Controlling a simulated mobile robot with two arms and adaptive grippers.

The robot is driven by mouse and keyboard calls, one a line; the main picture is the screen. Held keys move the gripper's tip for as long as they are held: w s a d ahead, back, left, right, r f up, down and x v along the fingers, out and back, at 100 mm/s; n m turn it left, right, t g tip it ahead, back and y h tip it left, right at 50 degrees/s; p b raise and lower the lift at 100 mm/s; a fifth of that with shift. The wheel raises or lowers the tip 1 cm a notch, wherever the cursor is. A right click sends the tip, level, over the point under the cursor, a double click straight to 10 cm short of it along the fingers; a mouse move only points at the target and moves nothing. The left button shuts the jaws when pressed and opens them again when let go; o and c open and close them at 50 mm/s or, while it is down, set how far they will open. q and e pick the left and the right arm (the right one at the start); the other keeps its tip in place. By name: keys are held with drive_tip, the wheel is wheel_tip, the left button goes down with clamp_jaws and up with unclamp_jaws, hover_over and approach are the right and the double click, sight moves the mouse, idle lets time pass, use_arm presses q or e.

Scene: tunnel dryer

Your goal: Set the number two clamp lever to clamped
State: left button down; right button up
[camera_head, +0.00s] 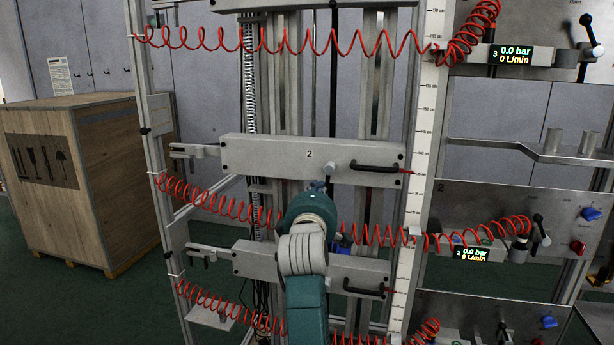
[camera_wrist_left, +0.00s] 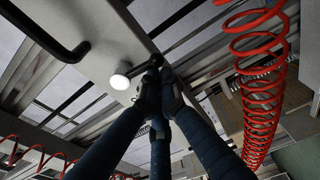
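The number two clamp plate (camera_head: 270,156) is a grey horizontal beam marked "2" in the middle of the head view. A pale round knob (camera_head: 330,165) sits near its lower edge; I take it to be the clamp lever's knob. The knob also shows as a bright white disc in the left wrist view (camera_wrist_left: 120,80), with a dark stem running right. My left gripper (camera_head: 319,187) is just below the knob; in the left wrist view its fingertips (camera_wrist_left: 160,76) are drawn together beside the knob and stem. Contact with the lever is unclear. My right gripper is out of view.
A black handle (camera_head: 375,167) is on the plate, right of the knob. Red coiled hoses (camera_head: 215,203) hang across the rack. A lower clamp beam (camera_head: 265,262) lies below. A panel (camera_head: 520,212) with valves and gauges stands right; a wooden crate (camera_head: 105,200) stands left.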

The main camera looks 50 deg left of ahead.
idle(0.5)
use_arm(q)
wheel_tip(320, 180, up, 10)
drive_tip(key=shift+w+d, duration=0.1)
drive_tip(key=shift+d, duration=0.05)
idle(0.3)
